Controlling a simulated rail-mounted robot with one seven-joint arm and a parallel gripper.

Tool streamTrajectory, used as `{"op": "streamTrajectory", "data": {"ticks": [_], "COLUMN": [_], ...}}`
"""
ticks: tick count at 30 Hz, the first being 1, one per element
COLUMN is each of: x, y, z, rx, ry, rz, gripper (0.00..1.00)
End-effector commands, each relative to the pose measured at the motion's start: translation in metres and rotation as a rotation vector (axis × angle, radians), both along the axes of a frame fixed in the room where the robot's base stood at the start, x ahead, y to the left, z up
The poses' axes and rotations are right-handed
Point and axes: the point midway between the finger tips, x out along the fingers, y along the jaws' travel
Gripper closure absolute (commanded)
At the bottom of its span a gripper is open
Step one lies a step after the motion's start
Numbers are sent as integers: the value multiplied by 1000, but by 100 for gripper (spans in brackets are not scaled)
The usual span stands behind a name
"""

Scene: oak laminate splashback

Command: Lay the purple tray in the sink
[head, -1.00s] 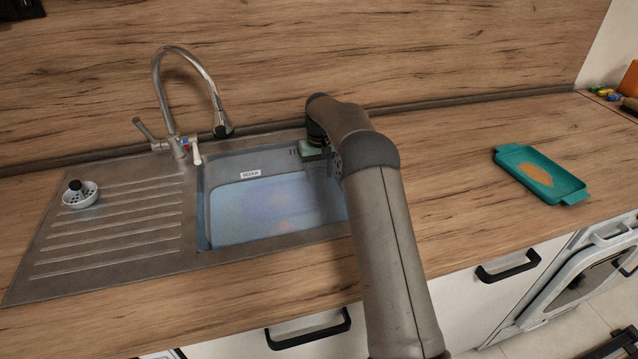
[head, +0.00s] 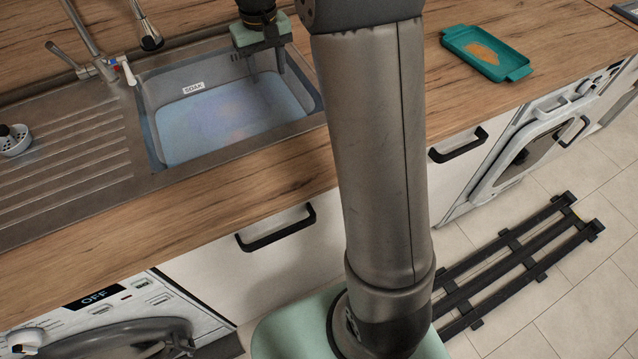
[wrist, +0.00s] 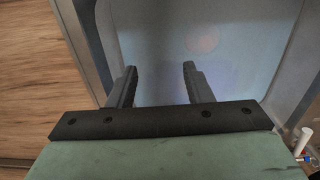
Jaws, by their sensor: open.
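The sink (head: 160,142) is set in the counter and holds cloudy bluish water (head: 225,122) with a faint pinkish patch; a label reading SOAK is on its back wall. I see no purple tray; whether anything lies under the water I cannot tell. The one tray in plain sight is teal (head: 512,73), with an orange patch inside, on the counter to the right. My gripper (head: 267,72) points down over the back right of the basin, open and empty. In the wrist view its two fingers (wrist: 159,72) stand apart above the water.
The tap (head: 142,28) stands behind the sink at the left. A strainer (head: 14,140) lies on the ribbed drainer (head: 70,150). Counter between sink and teal tray is partly hidden by my arm.

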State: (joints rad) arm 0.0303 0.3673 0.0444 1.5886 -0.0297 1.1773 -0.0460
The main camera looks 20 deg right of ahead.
Motion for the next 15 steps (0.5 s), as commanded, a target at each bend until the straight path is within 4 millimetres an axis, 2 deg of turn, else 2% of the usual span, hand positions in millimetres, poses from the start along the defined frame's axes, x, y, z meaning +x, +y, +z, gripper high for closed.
{"op": "streamTrajectory", "data": {"ticks": [1,4,6,9,12,15], "x": [-38,-108,-158,-221,-266,-291], "y": [2,5,6,7,7,7], "z": [6,5,-2,-19,-35,-47], "rx": [-2,1,3,8,14,18], "ry": [-3,-7,-8,-10,-10,-9], "rz": [-3,-13,-22,-32,-41,-46], "gripper": [54,54,54,54,54,54]}}
